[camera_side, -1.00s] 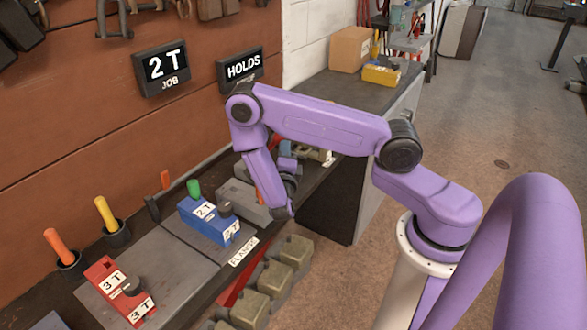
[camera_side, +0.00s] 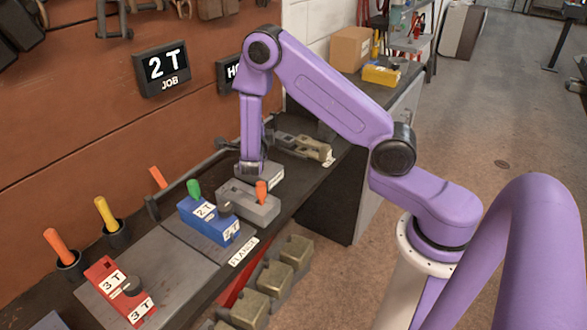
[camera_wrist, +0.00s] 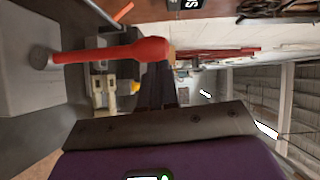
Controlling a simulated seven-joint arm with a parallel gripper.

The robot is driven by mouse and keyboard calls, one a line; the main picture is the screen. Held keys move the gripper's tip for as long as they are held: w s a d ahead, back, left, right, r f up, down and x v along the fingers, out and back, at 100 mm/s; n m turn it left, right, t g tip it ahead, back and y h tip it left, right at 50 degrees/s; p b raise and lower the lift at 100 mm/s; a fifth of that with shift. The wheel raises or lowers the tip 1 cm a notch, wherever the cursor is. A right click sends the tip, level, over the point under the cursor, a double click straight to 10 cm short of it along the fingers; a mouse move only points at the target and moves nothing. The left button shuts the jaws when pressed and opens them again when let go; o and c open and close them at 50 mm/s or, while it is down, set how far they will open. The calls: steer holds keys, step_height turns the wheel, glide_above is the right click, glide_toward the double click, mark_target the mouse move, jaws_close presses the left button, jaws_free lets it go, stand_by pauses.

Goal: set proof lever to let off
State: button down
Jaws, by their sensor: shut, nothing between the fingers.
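The lever with an orange-red handle (camera_side: 262,191) stands at the grey block (camera_side: 248,206) in the side view, beside the blue block. I take it for the proof lever; its setting cannot be read. In the wrist view the red handle (camera_wrist: 115,50) runs lengthwise across the upper left, from a grey body to near my fingers. My gripper (camera_wrist: 165,85) is shut, its dark fingers close to the handle's thick end; contact cannot be told. In the side view my gripper (camera_side: 260,172) is low behind the grey block, its tips hard to make out.
The blue 2T block (camera_side: 208,222) has a green handle. A red 3T block (camera_side: 120,290) lies front left. Orange (camera_side: 62,246) and yellow (camera_side: 106,214) handles stand in dark cups. A tilted orange strip (camera_side: 158,177) stands behind. The wall sign (camera_side: 162,68) reads 2T JOB.

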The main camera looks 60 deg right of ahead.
steer(key=shift+w, duration=0.2)
steer(key=shift+s+r, duration=0.1)
steer(key=s+d+r+v, duration=0.1)
steer(key=s+d+v, duration=0.1)
steer(key=v, duration=1.1)
steer(key=s+r+m+g+y, duration=0.2)
steer(key=s+m+g+y, duration=0.35)
steer(key=s+m, duration=0.95)
steer(key=s+a+r+m+g+y, duration=0.1)
steer(key=s+a+m+g+y, duration=0.1)
steer(key=m, duration=0.6)
steer(key=s+a+r+m+g+y, duration=0.1)
steer(key=s+a+m+g+y, duration=0.1)
steer(key=s+a+m+y, duration=0.3)
steer(key=shift+s+a+r+m+y, duration=0.35)
steer(key=shift+s+m+y, duration=1.05)
steer(key=shift+s, duration=0.9)
